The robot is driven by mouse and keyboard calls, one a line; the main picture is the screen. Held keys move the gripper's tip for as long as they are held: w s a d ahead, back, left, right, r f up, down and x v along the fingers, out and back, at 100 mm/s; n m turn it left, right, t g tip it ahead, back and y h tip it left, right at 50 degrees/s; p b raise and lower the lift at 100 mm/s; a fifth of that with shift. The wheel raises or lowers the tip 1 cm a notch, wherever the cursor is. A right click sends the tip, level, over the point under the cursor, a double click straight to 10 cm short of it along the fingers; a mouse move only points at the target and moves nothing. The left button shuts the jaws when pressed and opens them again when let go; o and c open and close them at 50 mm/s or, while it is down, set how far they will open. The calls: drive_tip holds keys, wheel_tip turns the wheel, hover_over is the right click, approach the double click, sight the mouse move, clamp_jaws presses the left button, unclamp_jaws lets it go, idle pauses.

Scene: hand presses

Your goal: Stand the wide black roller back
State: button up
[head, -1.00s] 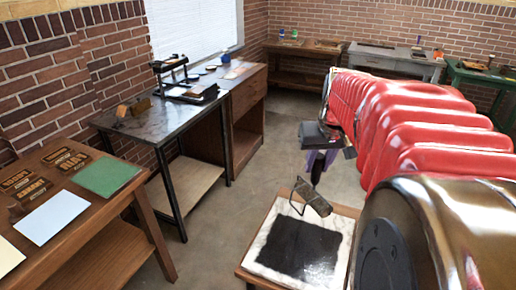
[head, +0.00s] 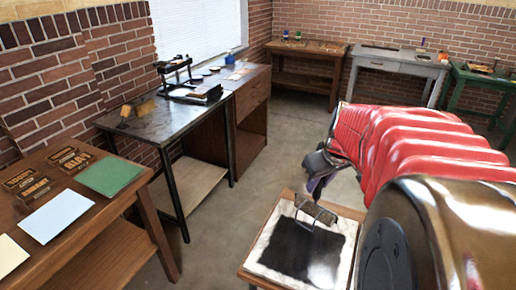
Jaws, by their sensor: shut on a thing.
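The wide black roller (head: 316,212) is in front of the head camera, over a pale slab (head: 262,250) with a black ink patch. Its thin metal frame shows below the cylinder. My gripper (head: 318,180) is directly above the roller and shut on it; my wrist hides the handle and most of the fingers. I cannot tell whether the roller touches the slab.
The slab lies on a small wooden table (head: 251,272). A dark-topped bench (head: 150,132) with a small press (head: 175,68) stands to the left. A wooden table (head: 88,222) at front left holds type blocks and paper sheets. Open floor lies between.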

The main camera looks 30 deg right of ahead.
sight(317, 195)
drive_tip(key=shift+f, duration=2.65)
drive_tip(key=o, duration=1.5)
drive_tip(key=shift+c, duration=0.2)
drive_tip(key=v, duration=0.9)
drive_tip(key=shift+w, duration=0.15)
